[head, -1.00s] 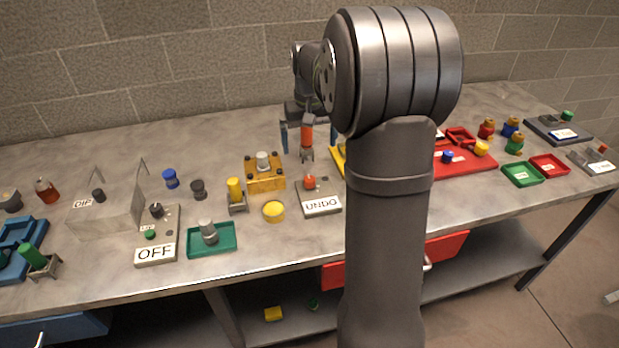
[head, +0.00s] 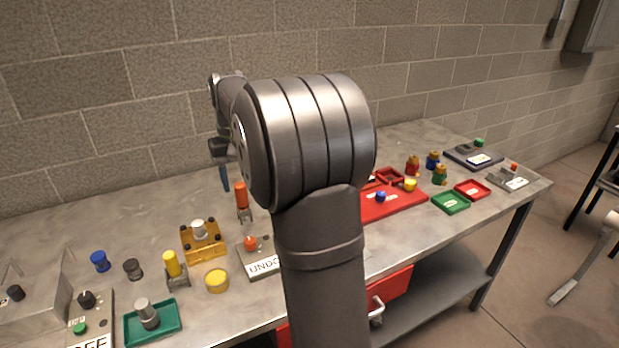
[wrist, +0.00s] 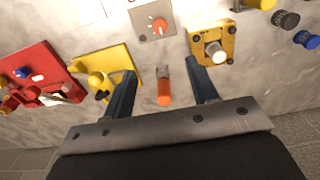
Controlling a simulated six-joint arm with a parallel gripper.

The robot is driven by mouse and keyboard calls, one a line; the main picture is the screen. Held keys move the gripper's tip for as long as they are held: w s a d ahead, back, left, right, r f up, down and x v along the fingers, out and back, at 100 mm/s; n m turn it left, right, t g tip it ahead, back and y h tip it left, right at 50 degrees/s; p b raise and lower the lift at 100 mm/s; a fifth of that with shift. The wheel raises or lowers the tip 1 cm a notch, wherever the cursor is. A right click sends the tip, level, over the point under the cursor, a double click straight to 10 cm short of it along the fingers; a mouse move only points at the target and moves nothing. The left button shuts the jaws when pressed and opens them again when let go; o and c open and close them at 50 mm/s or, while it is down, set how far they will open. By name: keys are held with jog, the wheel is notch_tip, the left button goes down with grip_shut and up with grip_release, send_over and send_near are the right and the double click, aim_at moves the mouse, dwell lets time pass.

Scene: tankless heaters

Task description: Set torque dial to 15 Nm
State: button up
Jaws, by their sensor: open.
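A grey panel with an orange-red knob (head: 250,243) and a label reading "UNDO" stands left of my arm. In the wrist view the orange-red knob (wrist: 159,25) shows small marks around it, too small to read. No "15 Nm" marking is legible. My gripper (wrist: 160,70) is open and empty, its two blue-grey fingers apart. An orange-handled tool (wrist: 164,91) in a small stand appears between them, below the gripper. The tool (head: 241,194) also shows in the head view, where one finger is visible just behind it and my arm hides the rest.
A yellow plate (wrist: 108,68) and a red tray (wrist: 42,78) lie on the other side. Several knobs, trays and a teal tray (head: 168,329) fill the front left. The back left bench is clear.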

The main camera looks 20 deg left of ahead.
jog(key=f+n, duration=0.1)
jog(key=n, duration=0.8)
send_near(250, 240)
notch_tip(250, 240, down, 9)
jog(key=shift+f, duration=0.1)
jog(key=c, duration=1)
